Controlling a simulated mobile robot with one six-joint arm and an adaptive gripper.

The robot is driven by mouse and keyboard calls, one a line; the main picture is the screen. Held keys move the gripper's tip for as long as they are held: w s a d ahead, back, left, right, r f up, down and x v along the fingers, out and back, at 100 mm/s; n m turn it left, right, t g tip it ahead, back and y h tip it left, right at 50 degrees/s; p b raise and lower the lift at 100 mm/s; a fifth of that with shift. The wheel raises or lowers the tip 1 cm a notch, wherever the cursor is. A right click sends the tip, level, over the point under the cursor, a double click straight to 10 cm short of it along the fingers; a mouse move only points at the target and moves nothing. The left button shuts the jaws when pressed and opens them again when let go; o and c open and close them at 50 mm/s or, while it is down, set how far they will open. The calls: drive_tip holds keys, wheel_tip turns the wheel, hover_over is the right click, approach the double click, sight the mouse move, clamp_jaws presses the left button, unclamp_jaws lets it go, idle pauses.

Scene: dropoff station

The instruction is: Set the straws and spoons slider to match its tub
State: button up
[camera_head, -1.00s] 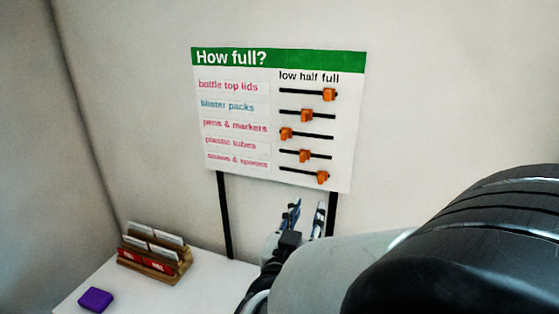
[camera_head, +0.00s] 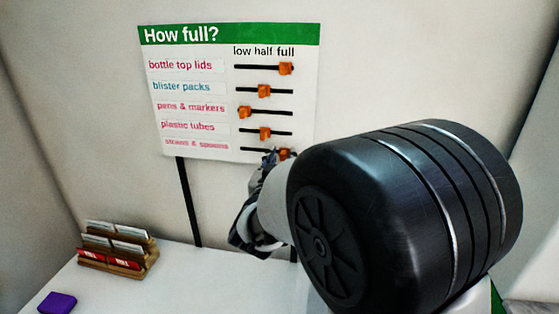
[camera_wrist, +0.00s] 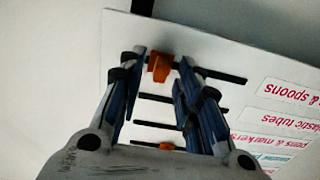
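The "How full?" board has several slider rows. In the head view the straws and spoons slider (camera_head: 285,153) is an orange knob on the bottom track, near the full end at right. My gripper (camera_head: 272,157) is at this row and my arm partly covers it. In the wrist view, turned upside down, the orange knob (camera_wrist: 160,67) sits between the two blue fingertips of my gripper (camera_wrist: 163,60), near the track's left end. The fingers stand apart with gaps beside the knob. The straws and spoons tub is not in view.
The plastic tubes knob (camera_head: 265,133) is just above, at mid-track. The pens and markers knob (camera_head: 244,112) is at low. A wooden card holder (camera_head: 118,250) and a purple block (camera_head: 57,303) stand on the white table (camera_head: 185,285) at left.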

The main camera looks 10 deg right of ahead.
drive_tip(key=shift+c, duration=0.2)
clamp_jaws()
drive_tip(key=shift+a, duration=0.1)
idle(0.4)
